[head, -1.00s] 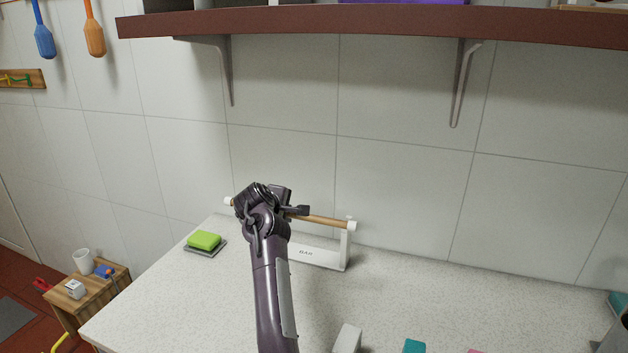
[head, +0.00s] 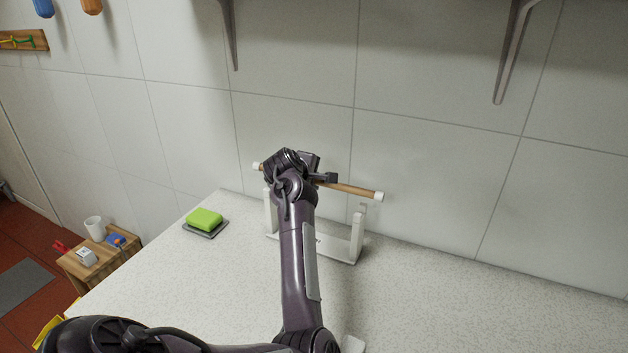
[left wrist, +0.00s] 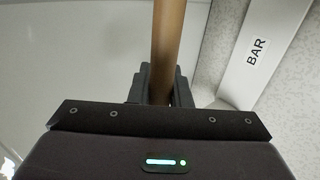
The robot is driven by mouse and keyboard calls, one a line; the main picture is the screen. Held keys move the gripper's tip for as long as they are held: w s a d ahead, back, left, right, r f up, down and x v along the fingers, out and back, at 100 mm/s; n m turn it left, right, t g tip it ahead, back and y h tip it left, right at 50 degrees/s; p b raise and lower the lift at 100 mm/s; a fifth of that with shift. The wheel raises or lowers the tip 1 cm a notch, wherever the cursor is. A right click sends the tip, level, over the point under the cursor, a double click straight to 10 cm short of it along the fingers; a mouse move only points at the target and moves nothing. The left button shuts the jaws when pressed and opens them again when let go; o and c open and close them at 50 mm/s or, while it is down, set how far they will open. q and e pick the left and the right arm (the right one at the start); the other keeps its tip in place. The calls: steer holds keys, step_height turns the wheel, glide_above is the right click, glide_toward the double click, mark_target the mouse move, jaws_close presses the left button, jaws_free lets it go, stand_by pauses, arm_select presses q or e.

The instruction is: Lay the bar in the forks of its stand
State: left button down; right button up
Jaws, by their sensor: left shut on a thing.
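The bar is a wooden rod (head: 350,188) with white end caps. My left gripper (head: 318,176) is shut around its middle, and the grip also shows in the left wrist view (left wrist: 160,88), with the rod (left wrist: 167,40) running up between the fingers. The white stand (head: 340,250) is on the counter by the wall, and its label "BAR" shows in the left wrist view (left wrist: 262,50). In the head view the bar appears above the forks, its right cap past the right post (head: 358,232). My arm hides part of the stand's middle. My right gripper is out of view.
A green sponge (head: 204,218) lies on a dark tray on the counter (head: 420,300) to the left. The tiled wall is close behind the stand. A low wooden table with a white cup (head: 95,228) stands at the far left. The counter right of the stand is clear.

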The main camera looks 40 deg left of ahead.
arm_select(q)
step_height(320, 180, down, 6)
steer(key=b, duration=0.4)
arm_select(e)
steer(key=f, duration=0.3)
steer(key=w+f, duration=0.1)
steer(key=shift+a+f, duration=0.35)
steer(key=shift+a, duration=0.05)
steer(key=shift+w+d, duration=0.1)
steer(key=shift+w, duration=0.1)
arm_select(q)
steer(key=c, duration=1.3)
jaws_free()
steer(key=shift+o, duration=0.2)
steer(key=shift+f, duration=0.1)
steer(key=b+v, duration=0.1)
steer(key=v, duration=0.6)
steer(key=shift+s+r, duration=0.2)
steer(key=shift+s, duration=0.15)
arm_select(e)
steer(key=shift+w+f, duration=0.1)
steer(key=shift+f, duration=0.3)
arm_select(q)
steer(key=shift+d, duration=0.15)
